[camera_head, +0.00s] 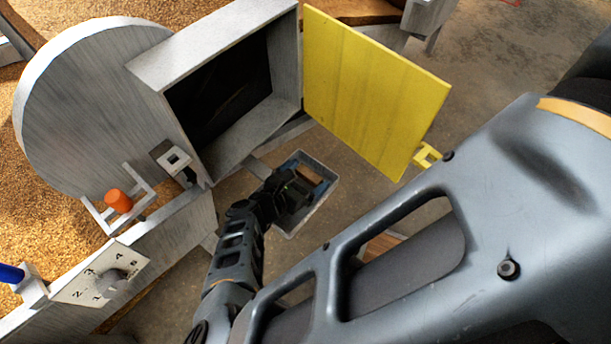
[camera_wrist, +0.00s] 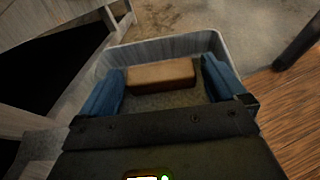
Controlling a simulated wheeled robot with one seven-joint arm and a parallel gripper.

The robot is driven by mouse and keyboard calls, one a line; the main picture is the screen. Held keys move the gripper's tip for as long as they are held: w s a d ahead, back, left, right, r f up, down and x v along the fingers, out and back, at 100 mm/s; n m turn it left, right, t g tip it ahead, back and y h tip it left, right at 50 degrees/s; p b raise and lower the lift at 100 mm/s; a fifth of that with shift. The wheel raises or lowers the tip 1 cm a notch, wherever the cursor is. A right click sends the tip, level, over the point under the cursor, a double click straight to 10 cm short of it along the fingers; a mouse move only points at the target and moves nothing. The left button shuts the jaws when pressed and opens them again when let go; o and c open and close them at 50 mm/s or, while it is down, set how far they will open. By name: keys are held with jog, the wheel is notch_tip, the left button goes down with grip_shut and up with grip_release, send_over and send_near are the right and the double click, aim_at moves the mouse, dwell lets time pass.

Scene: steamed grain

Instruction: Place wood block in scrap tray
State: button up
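The wood block (camera_wrist: 160,75) is brown and lies inside the grey scrap tray (camera_wrist: 205,38), ahead of my gripper in the wrist view. My gripper (camera_wrist: 165,85) has its two blue fingers spread, one to each side of the block. A gap shows between the block and the right finger; the left finger is very close to the block, and I cannot tell whether they touch. In the head view my gripper (camera_head: 296,180) is over the tray (camera_head: 328,178), and hides much of it.
A grey metal box (camera_head: 213,45) with a dark opening and an open yellow door (camera_head: 375,90) stands behind the tray. An orange knob (camera_head: 118,201) and a numbered dial panel (camera_head: 100,275) are at left. A wooden surface (camera_wrist: 285,115) lies right of the tray.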

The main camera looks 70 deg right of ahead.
jog(key=shift+r, duration=0.2)
jog(key=v, duration=1.2)
jog(key=shift+f, duration=0.2)
